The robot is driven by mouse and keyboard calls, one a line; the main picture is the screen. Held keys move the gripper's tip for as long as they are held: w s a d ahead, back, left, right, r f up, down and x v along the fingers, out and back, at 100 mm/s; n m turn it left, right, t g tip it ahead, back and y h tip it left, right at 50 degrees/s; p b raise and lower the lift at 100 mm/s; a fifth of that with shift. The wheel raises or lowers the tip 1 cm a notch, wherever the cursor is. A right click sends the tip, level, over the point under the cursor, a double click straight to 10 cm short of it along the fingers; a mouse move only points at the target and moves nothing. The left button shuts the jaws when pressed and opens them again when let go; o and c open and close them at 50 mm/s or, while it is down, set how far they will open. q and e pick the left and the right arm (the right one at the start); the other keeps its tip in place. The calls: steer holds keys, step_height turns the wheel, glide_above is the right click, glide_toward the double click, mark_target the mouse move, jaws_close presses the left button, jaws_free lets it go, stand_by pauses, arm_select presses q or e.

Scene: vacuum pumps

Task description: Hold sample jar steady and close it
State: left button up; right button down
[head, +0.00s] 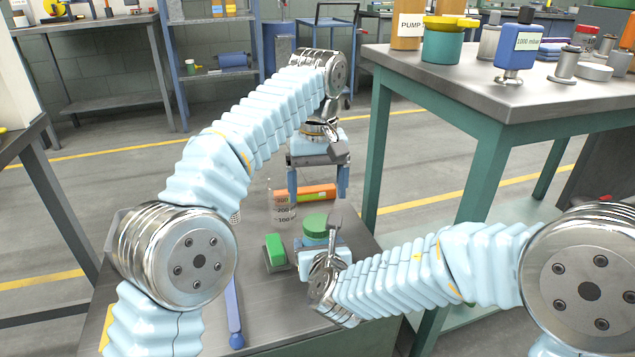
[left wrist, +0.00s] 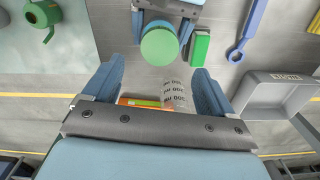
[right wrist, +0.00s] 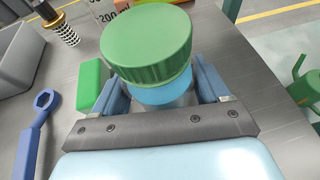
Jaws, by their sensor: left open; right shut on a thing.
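The sample jar (head: 315,228), with a green ribbed lid and a blue body, stands on the grey table. In the right wrist view the lid (right wrist: 148,42) sits on top of the blue body (right wrist: 165,94); how tightly it is seated I cannot tell. My right gripper (head: 318,247) is shut around the jar's body, its fingers on both sides below the lid. My left gripper (head: 318,190) is open and empty, above the table and beyond the jar in the head view. In the left wrist view the jar's lid (left wrist: 160,47) lies just ahead of the open fingers.
A green block (head: 274,247) is close left of the jar. A blue wrench (head: 234,312) and a grey bin (left wrist: 285,95) are also on the table. A green-legged workbench (head: 470,98) stands right.

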mark_target(317, 222)
arm_select(q)
steer(key=n, duration=0.6)
steer(key=shift+r, duration=0.4)
steer(key=shift+f, duration=0.1)
steer(key=shift+f, duration=3.95)
steer(key=shift+c, duration=0.4)
